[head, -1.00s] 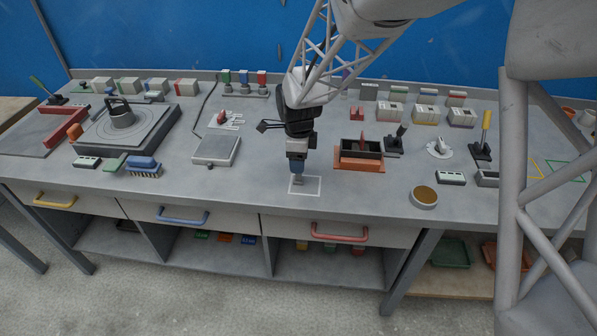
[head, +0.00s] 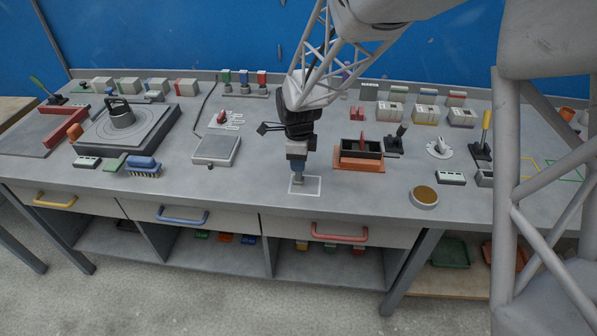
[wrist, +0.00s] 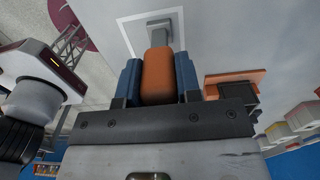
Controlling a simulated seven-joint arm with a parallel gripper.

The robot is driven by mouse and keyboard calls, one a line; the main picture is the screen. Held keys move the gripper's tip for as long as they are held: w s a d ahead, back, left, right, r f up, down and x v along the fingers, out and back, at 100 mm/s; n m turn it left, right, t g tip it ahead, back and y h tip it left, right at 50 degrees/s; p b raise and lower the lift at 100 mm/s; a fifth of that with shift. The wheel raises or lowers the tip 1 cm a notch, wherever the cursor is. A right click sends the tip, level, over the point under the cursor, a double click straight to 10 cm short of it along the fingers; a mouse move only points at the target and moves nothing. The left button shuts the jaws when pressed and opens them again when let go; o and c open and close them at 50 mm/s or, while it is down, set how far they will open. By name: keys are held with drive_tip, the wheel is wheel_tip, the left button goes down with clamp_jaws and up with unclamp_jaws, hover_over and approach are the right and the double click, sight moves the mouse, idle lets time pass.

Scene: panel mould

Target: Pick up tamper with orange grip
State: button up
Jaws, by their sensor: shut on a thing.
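The tamper's orange grip (wrist: 158,75) shows in the wrist view between the two blue fingers of my gripper (wrist: 158,82). My gripper is shut on it, with one finger against each side. The tamper's grey foot (wrist: 160,28) shows beyond the grip, over the white outlined rectangle on the bench. In the head view my gripper (head: 298,172) points down at this white outline (head: 318,187) near the bench's front edge. The fingers hide most of the tamper there. I cannot tell whether the foot touches the bench.
The orange-brown mould box (head: 359,163) stands just right of my gripper, and a grey scale plate (head: 216,149) stands to the left. A round tan dish (head: 424,196) sits at the front right. The bench between the scale and the outline is clear.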

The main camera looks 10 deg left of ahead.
drive_tip(key=shift+c, duration=0.4)
drive_tip(key=shift+r, duration=0.2)
drive_tip(key=shift+r, duration=0.5)
wheel_tip(320, 180, up, 2)
drive_tip(key=shift+r, duration=0.1)
drive_tip(key=s+d, duration=0.3)
drive_tip(key=s, duration=0.4)
drive_tip(key=s+d+r, duration=0.1)
drive_tip(key=s+d, duration=0.2)
drive_tip(key=s, duration=0.4)
drive_tip(key=shift+s+r, duration=0.2)
drive_tip(key=shift+s, duration=0.15)
drive_tip(key=shift+d, duration=0.1)
